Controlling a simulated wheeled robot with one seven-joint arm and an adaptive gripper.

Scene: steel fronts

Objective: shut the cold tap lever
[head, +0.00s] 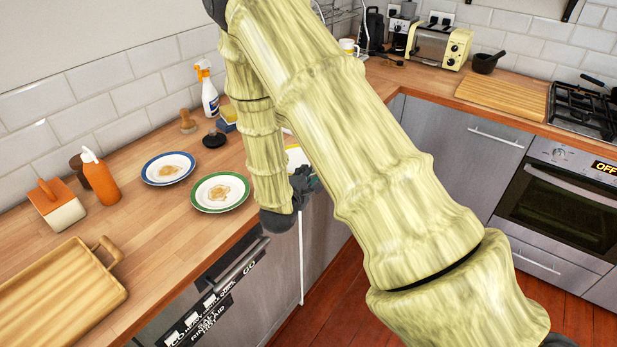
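No tap or cold lever shows in the head view; my pale, bamboo-like arm covers the middle of the picture, including part of the counter. My gripper (305,182) is a small dark shape at the end of the arm, over the front edge of the wooden counter (130,215). Its fingers are partly hidden and too small to tell whether they are open or shut. I cannot see anything held in it.
Two plates with food, blue-rimmed (168,169) and green-rimmed (221,192), stand left of my arm. A spray bottle (207,90), an orange bottle (100,178) and a wooden tray (60,300) are also there. A dishwasher (225,290) is below. The floor (335,300) is clear.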

